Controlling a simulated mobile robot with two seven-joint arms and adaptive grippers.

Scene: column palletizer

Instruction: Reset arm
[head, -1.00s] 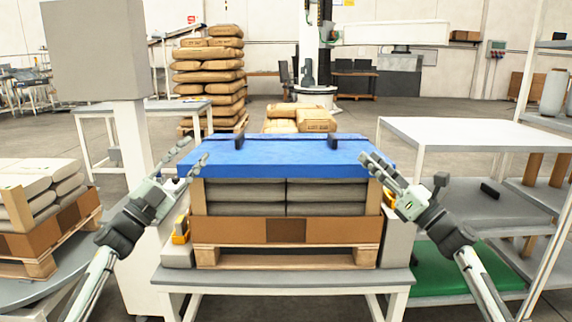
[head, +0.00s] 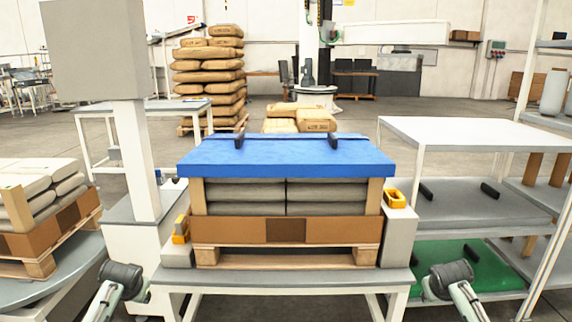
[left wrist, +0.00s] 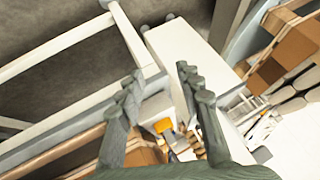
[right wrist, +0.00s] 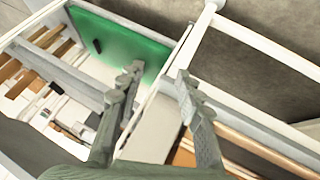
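My left gripper (left wrist: 158,85) is open and empty in the left wrist view, with its two fingers apart. My right gripper (right wrist: 158,80) is open and empty in the right wrist view. A blue cover (head: 285,157) lies flat over the stack, with two black handles on top.
A yellow-orange holder (head: 394,198) is on the block right of the pallet, and another (head: 180,230) is at its left. A grey shelf (head: 480,208) with black handles and a green mat (head: 455,267) is at right. A sack-loaded pallet (head: 45,245) is at left.

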